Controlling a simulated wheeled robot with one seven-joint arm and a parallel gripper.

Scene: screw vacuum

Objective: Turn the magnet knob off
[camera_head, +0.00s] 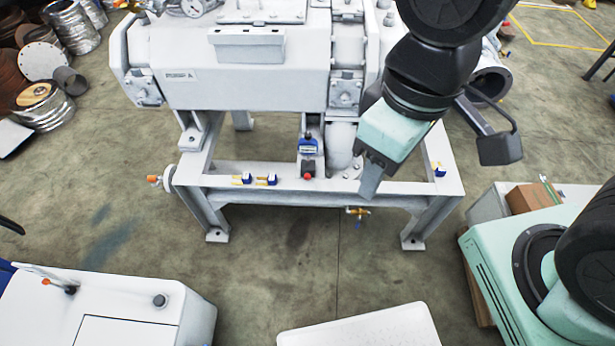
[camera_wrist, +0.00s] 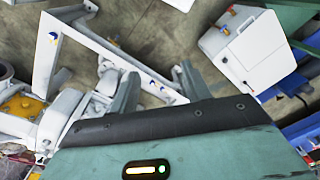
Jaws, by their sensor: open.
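A small blue device (camera_head: 308,146) with a dark top stands upright at the middle of the white machine frame. Below it is a dark block with a red knob (camera_head: 307,175). I cannot tell for sure which of these is the magnet knob. My gripper (camera_head: 371,178) points down over the front rail of the frame, to the right of both and apart from them. In the wrist view my gripper (camera_wrist: 157,80) is open, with two grey fingers spread and nothing between them. Neither the blue device nor the red knob can be made out clearly in the wrist view.
The white frame (camera_head: 300,190) carries small blue-and-yellow valves (camera_head: 267,180) on its front rail. The heavy grey machine body (camera_head: 250,75) stands above it. A white cabinet (camera_head: 110,315) is at lower left and a white panel (camera_head: 365,330) at bottom centre. Floor between is clear.

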